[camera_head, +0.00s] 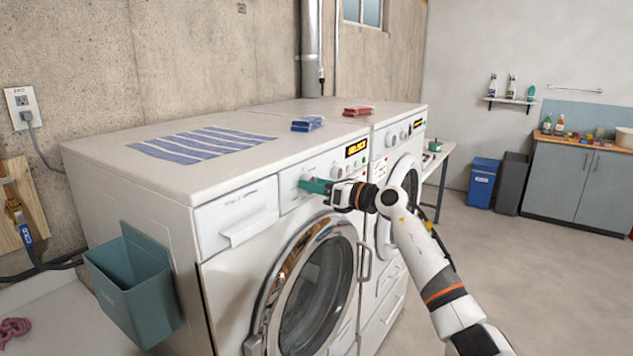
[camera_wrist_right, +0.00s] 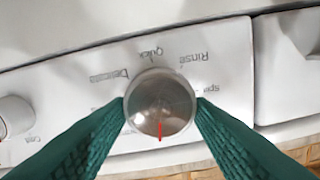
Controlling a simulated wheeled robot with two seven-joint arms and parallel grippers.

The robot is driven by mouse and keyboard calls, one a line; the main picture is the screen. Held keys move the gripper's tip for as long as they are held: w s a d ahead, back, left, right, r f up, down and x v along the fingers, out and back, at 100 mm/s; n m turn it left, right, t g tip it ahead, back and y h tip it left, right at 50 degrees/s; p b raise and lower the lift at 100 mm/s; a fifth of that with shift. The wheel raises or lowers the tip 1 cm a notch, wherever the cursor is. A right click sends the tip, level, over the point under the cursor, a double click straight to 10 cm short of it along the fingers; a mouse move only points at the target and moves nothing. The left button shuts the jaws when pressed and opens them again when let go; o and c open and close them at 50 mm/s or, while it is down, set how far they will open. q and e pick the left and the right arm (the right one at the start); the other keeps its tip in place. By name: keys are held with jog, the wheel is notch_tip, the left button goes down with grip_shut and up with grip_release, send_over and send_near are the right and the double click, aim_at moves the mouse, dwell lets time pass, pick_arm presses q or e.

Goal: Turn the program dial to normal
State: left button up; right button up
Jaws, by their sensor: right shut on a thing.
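The program dial (camera_wrist_right: 160,98) is a round silver knob on the white control panel. My right gripper (camera_wrist_right: 161,104) has its teal fingers against both sides of the dial, shut on it. The red mark on the dial points to the bottom of the wrist view. Delicate, Quick and Rinse, and what looks like Spin, are printed around the dial; I cannot make out a Normal label. In the head view, my right gripper (camera_head: 314,185) reaches the front washing machine's panel (camera_head: 325,172) from the right, largely covering the dial. My left gripper is not in view.
A smaller knob (camera_wrist_right: 12,115) lies left of the dial in the wrist view. In the head view, the detergent drawer (camera_head: 237,212) is left of my gripper and the round door (camera_head: 310,290) below. A striped cloth (camera_head: 200,144) lies on top. Open floor (camera_head: 540,280) is at right.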

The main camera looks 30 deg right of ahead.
jog(key=shift+d+m+p, duration=0.15)
jog(key=shift+m+p, duration=2.4)
jog(key=shift+m, duration=0.75)
jog(key=o, duration=1)
jog(key=shift+c, duration=0.2)
jog(key=shift+f, duration=0.1)
jog(key=b+v, duration=0.6)
jog(key=v, duration=0.6)
